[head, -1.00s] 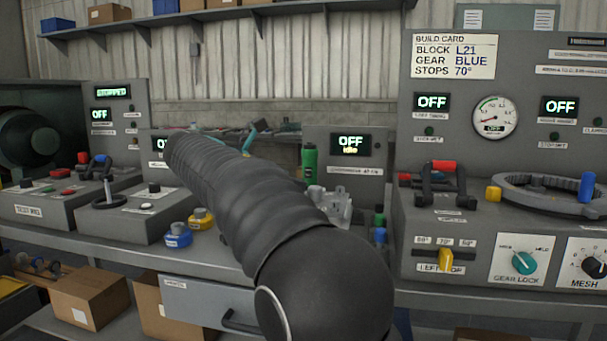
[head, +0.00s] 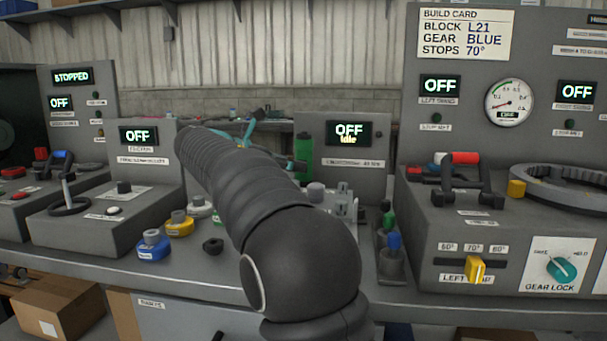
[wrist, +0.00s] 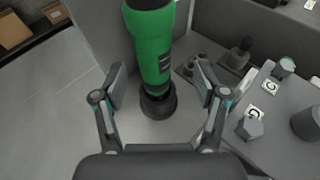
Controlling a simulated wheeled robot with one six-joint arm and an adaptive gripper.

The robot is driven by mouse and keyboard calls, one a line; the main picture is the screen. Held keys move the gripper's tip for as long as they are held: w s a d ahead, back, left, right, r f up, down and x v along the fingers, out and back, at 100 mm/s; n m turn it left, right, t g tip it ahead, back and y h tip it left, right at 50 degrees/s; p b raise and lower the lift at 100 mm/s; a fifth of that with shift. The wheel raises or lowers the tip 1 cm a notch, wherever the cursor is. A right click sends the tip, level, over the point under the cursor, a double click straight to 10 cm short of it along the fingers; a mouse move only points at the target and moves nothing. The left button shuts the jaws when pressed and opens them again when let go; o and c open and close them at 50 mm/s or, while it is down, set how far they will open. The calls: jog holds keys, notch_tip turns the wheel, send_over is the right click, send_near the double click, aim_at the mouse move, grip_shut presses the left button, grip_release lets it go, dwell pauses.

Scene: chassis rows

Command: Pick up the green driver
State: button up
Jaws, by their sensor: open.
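The green driver (wrist: 153,45) stands upright in a dark round base (wrist: 158,103) in the wrist view. My gripper (wrist: 159,80) is open, with one finger to each side of the driver's lower part; I see no clear contact. In the head view the green driver (head: 303,158) stands behind my dark arm, beside a grey console, and its lower part is hidden. My gripper is mostly hidden behind my arm there, with only teal-marked parts showing (head: 250,132).
A grey block fixture with metal studs (head: 335,200) stands right of the driver, near small green and blue-capped tools (head: 391,245). Yellow (head: 179,224) and blue (head: 153,245) round pieces lie left on the bench.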

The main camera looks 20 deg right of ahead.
aim_at(304, 176)
jog(key=shift+w+f+x, duration=0.15)
jog(key=shift+w+x, duration=0.05)
jog(key=shift+x, duration=0.95)
jog(key=shift+w+f+x, duration=0.15)
jog(key=shift+x, duration=1.05)
jog(key=shift+d+f, duration=0.15)
jog(key=shift+d, duration=0.15)
grip_shut()
